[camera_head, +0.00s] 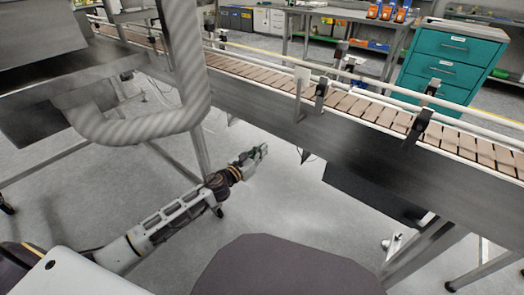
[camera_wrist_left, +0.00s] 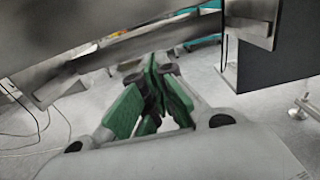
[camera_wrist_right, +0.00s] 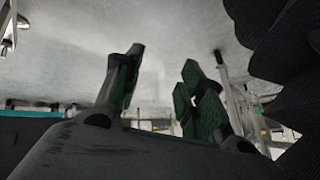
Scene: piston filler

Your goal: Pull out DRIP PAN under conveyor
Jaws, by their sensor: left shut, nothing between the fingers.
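The conveyor (camera_head: 345,150) crosses the head view with brown slats and a grey side beam. A dark box-like part (camera_head: 375,194) hangs beneath its right half; I cannot tell for certain that it is the drip pan. My left gripper (camera_head: 262,152) is below and in front of the beam, left of that dark part and apart from it. In the left wrist view its green-padded fingers (camera_wrist_left: 157,70) are together and empty, with a dark panel (camera_wrist_left: 275,55) to their right. My right gripper (camera_wrist_right: 163,88) shows only in its own wrist view, fingers apart and empty.
A thick ribbed hose (camera_head: 190,95) hangs at the left beside the machine. A metal leg (camera_head: 420,250) stands under the conveyor at the right. A teal drawer cabinet (camera_head: 455,58) stands beyond the conveyor. The grey floor around my left gripper is open.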

